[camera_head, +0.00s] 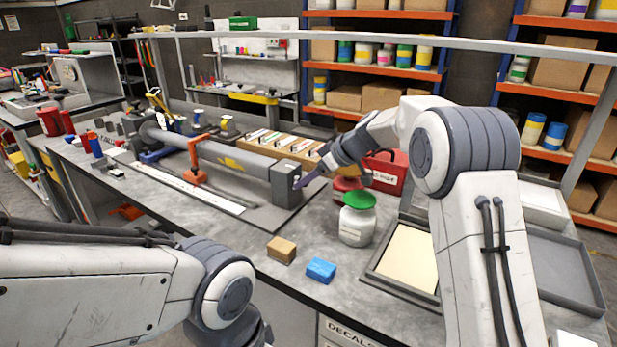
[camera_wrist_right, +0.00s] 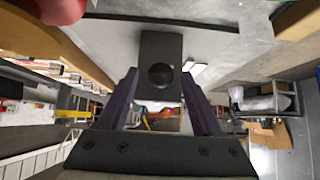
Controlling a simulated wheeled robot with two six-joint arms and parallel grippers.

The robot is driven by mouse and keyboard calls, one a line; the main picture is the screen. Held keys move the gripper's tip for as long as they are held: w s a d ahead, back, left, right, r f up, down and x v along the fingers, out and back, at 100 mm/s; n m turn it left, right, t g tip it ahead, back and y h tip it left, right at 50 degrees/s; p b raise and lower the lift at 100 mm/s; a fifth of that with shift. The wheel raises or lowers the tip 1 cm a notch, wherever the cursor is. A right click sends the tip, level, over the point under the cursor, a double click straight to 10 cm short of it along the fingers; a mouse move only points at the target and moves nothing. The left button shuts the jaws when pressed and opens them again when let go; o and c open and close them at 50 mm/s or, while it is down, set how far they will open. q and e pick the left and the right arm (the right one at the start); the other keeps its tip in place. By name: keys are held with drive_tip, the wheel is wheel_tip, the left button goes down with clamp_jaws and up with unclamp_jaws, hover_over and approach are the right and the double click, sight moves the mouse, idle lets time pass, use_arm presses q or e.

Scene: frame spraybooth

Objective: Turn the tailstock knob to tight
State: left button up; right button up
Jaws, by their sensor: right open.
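The tailstock (camera_head: 286,187) is a dark block at the right end of a long grey tube fixture on the bench. In the right wrist view its end face (camera_wrist_right: 160,45) carries a round dark knob (camera_wrist_right: 160,75). My right gripper (camera_head: 305,181) is just right of this block and points at it. In the right wrist view the purple fingers of my right gripper (camera_wrist_right: 159,84) are apart, one on each side of the knob in the picture. I cannot tell whether they touch it. My left arm shows at lower left, with its gripper out of view.
A jar with a green lid (camera_head: 357,219) stands right of the tailstock, with a red box (camera_head: 388,172) behind. A tan block (camera_head: 281,249) and a blue block (camera_head: 321,270) lie near the front edge. A tray (camera_head: 408,262) sits at right.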

clamp_jaws()
drive_tip(key=shift+w+d+f+m+g+y+p, duration=0.15)
drive_tip(key=shift+m+g+y+p, duration=0.7)
drive_tip(key=shift+p, duration=0.9)
drive_tip(key=shift+w+d+r+m+g+y+p, duration=0.1)
drive_tip(key=shift+w+m+g+y+p, duration=0.15)
drive_tip(key=shift+m+g+y+p, duration=1.05)
drive_tip(key=shift+f+n+h+p, duration=0.1)
drive_tip(key=shift+n+h+p, duration=0.25)
drive_tip(key=shift+n, duration=0.3)
unclamp_jaws()
